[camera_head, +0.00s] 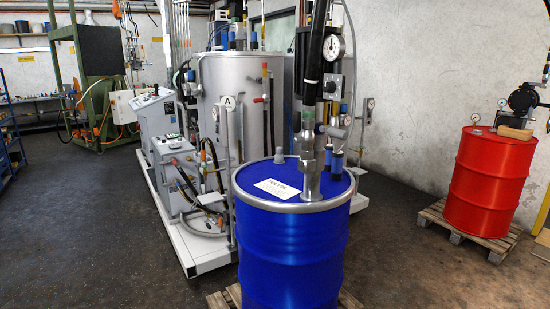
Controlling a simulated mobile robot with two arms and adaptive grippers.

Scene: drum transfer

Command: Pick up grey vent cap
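A small grey cap (279,156), which looks like the vent cap, stands upright on the lid of the blue drum (290,250), near the back of the lid. It is left of the metal pump tube (308,165) that rises from the lid, and apart from it. A white label (277,188) lies flat on the lid in front of the cap. Neither of my grippers shows in the head view.
The blue drum stands on a wooden pallet (228,297). Behind it is a steel tank (240,100) with pipes, gauges and a white-framed skid (190,255). A red drum (492,185) on a pallet stands right. Floor is clear at left and between the drums.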

